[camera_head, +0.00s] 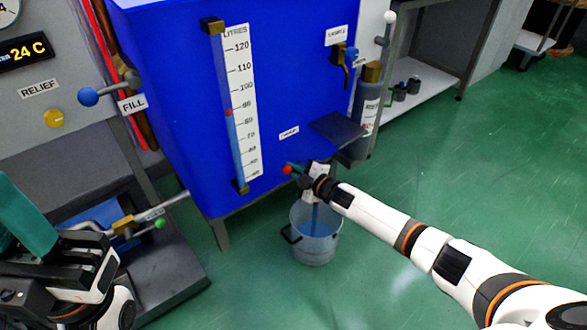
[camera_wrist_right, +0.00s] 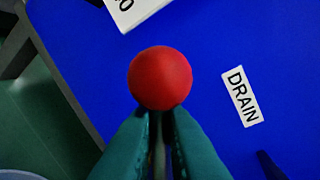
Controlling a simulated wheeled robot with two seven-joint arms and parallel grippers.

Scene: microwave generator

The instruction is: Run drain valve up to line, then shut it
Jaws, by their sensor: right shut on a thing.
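The drain valve's red ball knob (camera_wrist_right: 160,78) is between the teal fingers of my right gripper (camera_wrist_right: 160,125), beside the DRAIN label (camera_wrist_right: 239,97). In the head view the red knob (camera_head: 287,169) shows just left of my right gripper (camera_head: 298,175), at the tank's lower front. The blue tank (camera_head: 180,90) carries a LITRES scale (camera_head: 242,95) with a red marker (camera_head: 228,112) near the 90 mark. A bucket (camera_head: 315,240) with bluish liquid stands below. My left gripper (camera_head: 45,245) is at the lower left, its fingertips unclear.
A blue-knobbed FILL lever (camera_head: 88,96) and a green-knobbed valve (camera_head: 159,224) are at the left. A dark flap (camera_head: 338,129) juts from the tank above my right gripper. A grey cylinder (camera_head: 366,110) stands at right. The green floor at right is clear.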

